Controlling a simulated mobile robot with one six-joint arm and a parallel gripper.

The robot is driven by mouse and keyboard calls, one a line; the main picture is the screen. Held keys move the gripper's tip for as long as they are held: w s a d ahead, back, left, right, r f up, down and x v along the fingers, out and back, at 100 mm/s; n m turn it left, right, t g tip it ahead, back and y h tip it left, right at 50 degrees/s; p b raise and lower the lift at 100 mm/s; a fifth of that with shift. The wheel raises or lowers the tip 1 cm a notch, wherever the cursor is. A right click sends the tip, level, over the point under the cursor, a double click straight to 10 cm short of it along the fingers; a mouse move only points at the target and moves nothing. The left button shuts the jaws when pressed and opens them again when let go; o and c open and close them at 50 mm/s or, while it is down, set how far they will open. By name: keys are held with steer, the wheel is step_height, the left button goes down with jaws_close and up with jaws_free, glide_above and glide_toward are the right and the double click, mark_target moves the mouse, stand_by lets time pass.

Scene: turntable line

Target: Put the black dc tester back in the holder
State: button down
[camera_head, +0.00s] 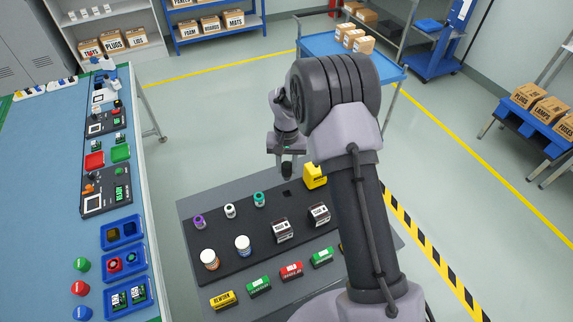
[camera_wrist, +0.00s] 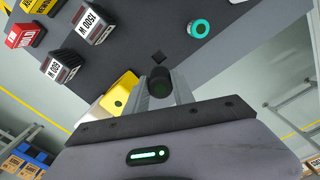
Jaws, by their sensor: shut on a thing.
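The black dc tester (camera_wrist: 160,84) is a dark cylinder between the two fingers of my gripper (camera_wrist: 161,90); it is seen nearly end-on in the wrist view. In the head view the tester (camera_head: 287,168) hangs upright under my gripper (camera_head: 287,152), above the far edge of the dark holder board (camera_head: 240,242). A dark square opening (camera_head: 287,194) shows in the board, right of the teal tester. In the wrist view the opening (camera_wrist: 158,57) lies just beyond the tester's end. The tester appears clear of the board.
Purple (camera_head: 199,222), white (camera_head: 230,211) and teal (camera_head: 259,200) testers stand in the same row. A yellow container (camera_head: 315,176) is close to the right of the opening. Bottles and several boxes fill the nearer rows. A blue workbench (camera_head: 45,200) stands at left.

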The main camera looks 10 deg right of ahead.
steer(key=shift+s+f, duration=0.25)
steer(key=shift+f, duration=0.1)
step_height(320, 180, down, 7)
steer(key=b, duration=0.4)
steer(key=shift+r+b, duration=0.1)
steer(key=shift+b, duration=0.3)
steer(key=shift+f+b, duration=1.15)
steer(key=shift+f, duration=0.2)
steer(key=c, duration=1)
jaws_free()
